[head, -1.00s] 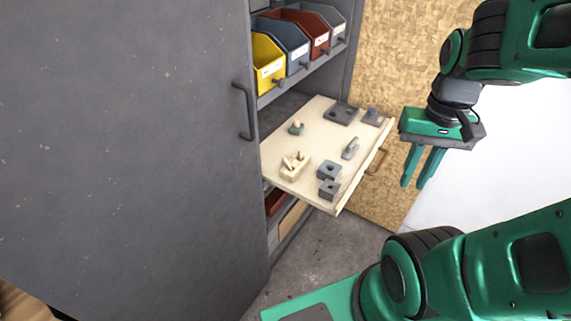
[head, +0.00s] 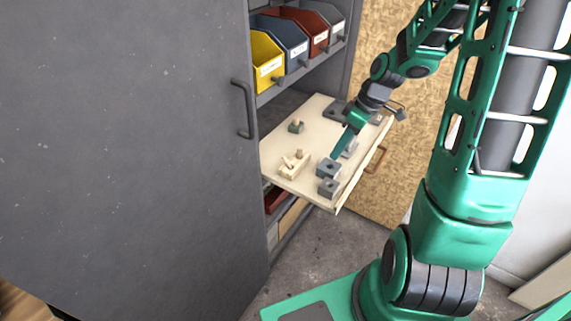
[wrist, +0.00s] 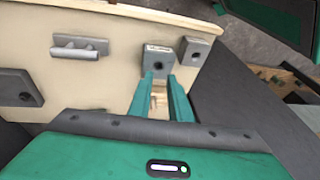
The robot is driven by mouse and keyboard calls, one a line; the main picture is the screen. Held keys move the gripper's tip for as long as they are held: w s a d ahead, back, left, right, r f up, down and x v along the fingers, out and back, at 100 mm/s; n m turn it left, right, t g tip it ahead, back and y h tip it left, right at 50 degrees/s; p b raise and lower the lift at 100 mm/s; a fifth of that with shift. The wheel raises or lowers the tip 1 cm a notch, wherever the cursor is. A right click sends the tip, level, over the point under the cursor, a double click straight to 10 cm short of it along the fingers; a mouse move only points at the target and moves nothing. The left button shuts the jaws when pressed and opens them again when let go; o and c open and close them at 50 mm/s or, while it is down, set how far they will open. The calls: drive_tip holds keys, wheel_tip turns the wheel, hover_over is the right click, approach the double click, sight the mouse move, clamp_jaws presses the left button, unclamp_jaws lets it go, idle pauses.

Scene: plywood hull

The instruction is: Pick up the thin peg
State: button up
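A pale wooden block (head: 294,169) with small wooden pegs (head: 299,154) in it sits on the pulled-out shelf board (head: 276,143). The pegs are too small to tell surely which is the thin one. My gripper (head: 335,158) is over the right part of the board, fingers pointing down, to the right of the wooden block. In the wrist view my gripper (wrist: 159,82) is open with nothing held. A wooden piece (wrist: 158,101) shows between its fingers, partly hidden by them and the palm.
Two grey blocks with holes (head: 328,168) (head: 328,187) stand near the board's front corner. Coloured bins (head: 267,62) stand above; a grey cabinet door (head: 150,140) is left.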

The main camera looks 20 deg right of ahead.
drive_tip(key=w+f, duration=0.1)
drive_tip(key=w+a+n+y, duration=0.1)
drive_tip(key=shift+w+a+f, duration=0.2)
drive_tip(key=shift+w+f, duration=0.15)
approach(287, 164)
drive_tip(key=f, duration=0.1)
drive_tip(key=w+f, duration=0.1)
drive_tip(key=f, duration=0.1)
drive_tip(key=shift+a+f, duration=0.2)
drive_tip(key=shift+f, duration=0.05)
drive_tip(key=shift+w+a, duration=0.2)
drive_tip(key=shift+a, duration=0.35)
drive_tip(key=shift+w+a, duration=0.15)
drive_tip(key=shift+a, duration=0.35)
drive_tip(key=shift+x, duration=1.5)
drive_tip(key=shift+d, duration=0.1)
clamp_jaws()
